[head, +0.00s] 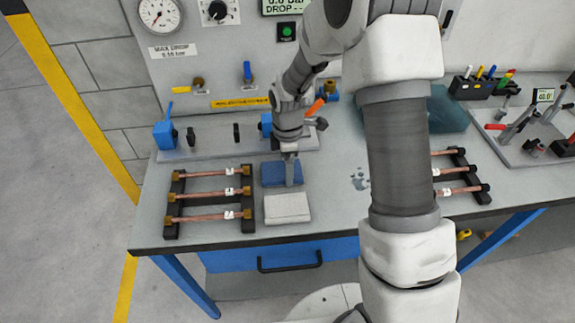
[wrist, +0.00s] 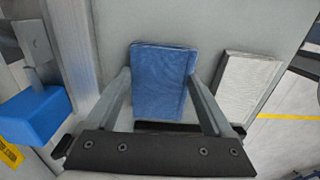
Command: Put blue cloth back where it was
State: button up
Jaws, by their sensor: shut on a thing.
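The blue cloth (head: 272,174) is a folded flat pad at the front middle of the bench, just behind a folded white cloth (head: 287,208). My gripper (head: 290,172) points down at it from above. In the wrist view the blue cloth (wrist: 160,90) lies between the two fingers of my gripper (wrist: 160,78), which are shut on it. The white cloth (wrist: 247,85) shows to its right there, apart from the fingers. The cloth is at or very near the bench top; I cannot tell whether it touches.
A black rack (head: 173,205) with copper tubes stands left of the cloths, another rack (head: 472,190) on the right. A blue vise-like clamp (head: 165,134) stands behind left. Small wet drops (head: 360,181) lie on the bench (head: 335,212), otherwise bare there.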

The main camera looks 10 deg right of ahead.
jog(key=shift+f, duration=0.1)
jog(key=o, duration=1.1)
jog(key=shift+c, duration=0.2)
